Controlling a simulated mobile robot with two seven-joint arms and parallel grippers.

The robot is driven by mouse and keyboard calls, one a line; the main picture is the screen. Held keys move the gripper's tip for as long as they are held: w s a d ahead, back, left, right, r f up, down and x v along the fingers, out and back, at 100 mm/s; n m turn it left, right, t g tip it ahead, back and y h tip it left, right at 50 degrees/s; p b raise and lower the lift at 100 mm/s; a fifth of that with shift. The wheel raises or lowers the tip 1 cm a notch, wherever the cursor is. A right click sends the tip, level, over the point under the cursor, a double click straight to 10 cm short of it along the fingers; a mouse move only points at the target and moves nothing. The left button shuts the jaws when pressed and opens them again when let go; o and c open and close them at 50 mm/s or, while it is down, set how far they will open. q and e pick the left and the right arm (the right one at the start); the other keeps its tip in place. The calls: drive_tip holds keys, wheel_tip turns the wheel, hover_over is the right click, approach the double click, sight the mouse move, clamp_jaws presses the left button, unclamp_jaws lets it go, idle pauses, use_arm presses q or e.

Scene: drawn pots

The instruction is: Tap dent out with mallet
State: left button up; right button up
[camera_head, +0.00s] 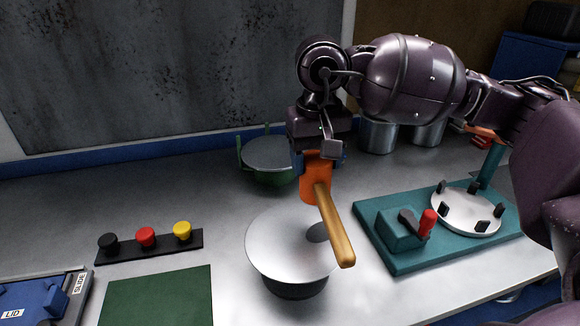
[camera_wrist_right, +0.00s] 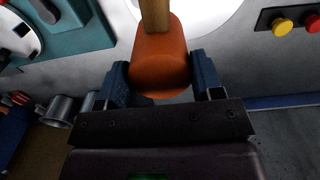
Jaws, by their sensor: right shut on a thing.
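My right gripper (camera_head: 318,163) is shut on the orange block-shaped part of the mallet (camera_head: 334,222). The mallet's wooden rod slants down and toward the camera, over the right part of a round silver metal piece (camera_head: 275,243). This piece rests on a dark round base (camera_head: 297,286). A dark patch (camera_head: 317,232) shows on it beside the rod; I cannot tell whether it is the dent or a shadow. I cannot tell whether the rod touches the metal. In the right wrist view, blue fingers flank the orange part (camera_wrist_right: 160,65). My left gripper is out of view.
A green-handled pot (camera_head: 268,160) stands behind. A teal fixture (camera_head: 400,262) with a white disc and red-handled lever is at right. Black, red and yellow knobs (camera_head: 147,240), a green mat (camera_head: 158,298) and a blue lid tray (camera_head: 30,298) are at left. Metal cans (camera_head: 378,137) stand behind.

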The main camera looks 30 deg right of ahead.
sight(329, 163)
drive_tip(key=n, duration=0.1)
drive_tip(key=s+d+r+n, duration=0.1)
drive_tip(key=shift+s+r+n, duration=0.1)
drive_tip(key=shift+s+n, duration=0.2)
drive_tip(key=shift+s+r+n, duration=0.25)
drive_tip(key=shift+s+n, duration=0.05)
drive_tip(key=shift+n, duration=0.4)
drive_tip(key=shift+s+r+n, duration=0.1)
drive_tip(key=shift+s+n, duration=0.1)
drive_tip(key=shift+n, duration=0.3)
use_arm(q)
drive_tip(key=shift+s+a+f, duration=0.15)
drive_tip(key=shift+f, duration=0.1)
use_arm(e)
drive_tip(key=shift+s+a+n, duration=0.1)
drive_tip(key=shift+a+n, duration=0.1)
drive_tip(key=shift+n, duration=0.8)
